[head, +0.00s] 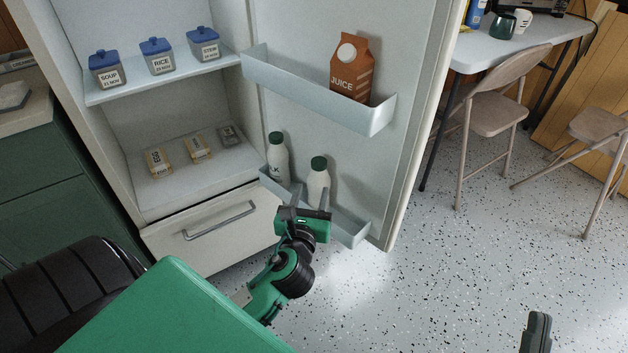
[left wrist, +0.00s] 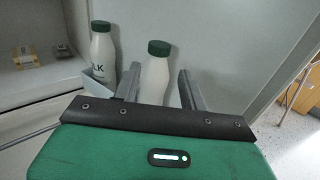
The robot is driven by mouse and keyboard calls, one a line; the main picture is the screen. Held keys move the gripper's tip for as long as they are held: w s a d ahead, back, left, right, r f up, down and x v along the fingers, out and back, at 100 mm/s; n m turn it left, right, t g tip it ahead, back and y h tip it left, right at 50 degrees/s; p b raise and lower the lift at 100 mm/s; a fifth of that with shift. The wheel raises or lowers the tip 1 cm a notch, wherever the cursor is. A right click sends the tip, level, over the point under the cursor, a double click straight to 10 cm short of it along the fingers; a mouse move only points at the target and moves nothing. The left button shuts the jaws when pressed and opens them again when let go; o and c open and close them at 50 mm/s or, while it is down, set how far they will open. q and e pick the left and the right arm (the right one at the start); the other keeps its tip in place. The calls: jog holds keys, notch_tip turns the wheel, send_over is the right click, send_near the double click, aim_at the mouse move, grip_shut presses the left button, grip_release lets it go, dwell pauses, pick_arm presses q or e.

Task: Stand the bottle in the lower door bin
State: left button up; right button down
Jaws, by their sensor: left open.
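Two white bottles with dark green caps show at the lower door bin (head: 350,229) of the open fridge door. The left bottle (head: 278,160), with lettering ending in "LK", stands upright in the bin. The right bottle (head: 318,180) is also upright and seems to be in the bin; its base is hidden by my gripper. My left gripper (head: 310,197) is open, its fingers on either side of the right bottle. In the left wrist view this bottle (left wrist: 156,77) shows between the fingers; contact cannot be told. My right gripper (head: 537,332) is only partly visible at the bottom right.
A juice carton (head: 352,72) stands in the upper door bin (head: 310,96). Blue-lidded tubs (head: 157,58) and small packs (head: 197,149) sit on the fridge shelves, above a closed drawer (head: 215,222). A folding chair (head: 495,110) and a table (head: 530,42) stand right of the door. The floor between is clear.

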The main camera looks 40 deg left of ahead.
pick_arm(q)
jog(key=s+d+r+n+t+h, duration=0.1)
jog(key=s+d+n+h, duration=0.1)
jog(key=d+n+h, duration=0.45)
jog(key=s+d+n+t+h, duration=0.15)
jog(key=d+n+h, duration=0.25)
jog(key=d, duration=0.5)
jog(key=s+d+r+n+t+h, duration=0.4)
jog(key=s+r+n, duration=0.3)
jog(key=n, duration=1.1)
jog(key=shift+r, duration=0.95)
jog(key=shift+n, duration=0.25)
